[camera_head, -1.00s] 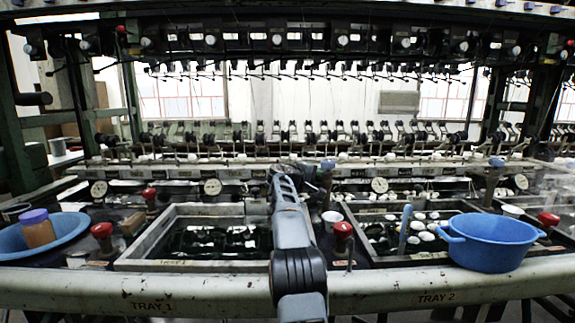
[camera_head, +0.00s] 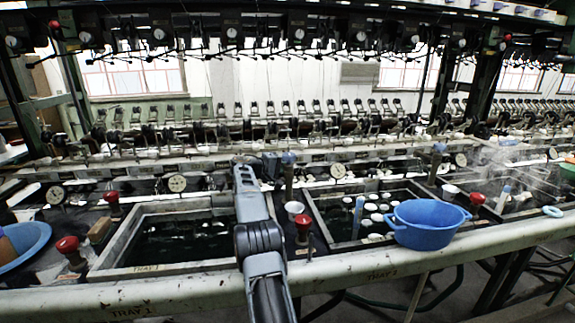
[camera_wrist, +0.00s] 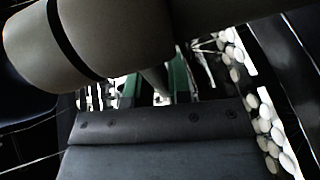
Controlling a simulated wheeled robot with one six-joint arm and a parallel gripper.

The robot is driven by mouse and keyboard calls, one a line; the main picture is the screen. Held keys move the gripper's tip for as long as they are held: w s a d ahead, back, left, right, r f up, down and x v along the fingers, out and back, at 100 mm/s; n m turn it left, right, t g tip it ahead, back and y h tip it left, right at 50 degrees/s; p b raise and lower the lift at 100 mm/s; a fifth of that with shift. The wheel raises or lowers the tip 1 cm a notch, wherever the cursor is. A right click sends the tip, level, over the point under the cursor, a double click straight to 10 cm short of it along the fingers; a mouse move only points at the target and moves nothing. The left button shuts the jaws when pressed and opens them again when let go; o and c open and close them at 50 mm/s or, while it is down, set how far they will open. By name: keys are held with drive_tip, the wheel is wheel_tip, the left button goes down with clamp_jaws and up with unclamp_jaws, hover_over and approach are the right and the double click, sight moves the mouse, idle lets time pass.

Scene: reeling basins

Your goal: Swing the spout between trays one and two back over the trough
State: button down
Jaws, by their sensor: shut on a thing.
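Tray one (camera_head: 185,240) is a framed basin of dark water at the left of the head view. Tray two (camera_head: 325,225), at the right, holds several pale cocoons. The spout (camera_head: 288,170), an upright pipe with a blue top, stands between them near their back edge. My gripper (camera_head: 272,164) is at the spout's upper part, shut on it; its fingertips are too small and covered to make out. In the wrist view a thick beige-grey tube with a dark band (camera_wrist: 120,35) crosses close above the dark plate. Whether the spout's outlet lies over the trough cannot be told.
A white cup (camera_head: 293,208) and a red knob (camera_head: 303,226) stand between the trays, close to my arm. A blue pot (camera_head: 426,226) sits on tray two's front right corner. A blue basin (camera_head: 22,246) is at far left. A long rail (camera_head: 180,296) runs along the front.

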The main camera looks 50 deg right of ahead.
drive_tip(key=c, duration=1.1)
unclamp_jaws()
drive_tip(key=shift+a, duration=0.15)
drive_tip(key=v, duration=1.3)
drive_tip(key=shift+w+a+r, duration=0.1)
drive_tip(key=shift+a+r, duration=0.05)
drive_tip(key=shift+a, duration=0.1)
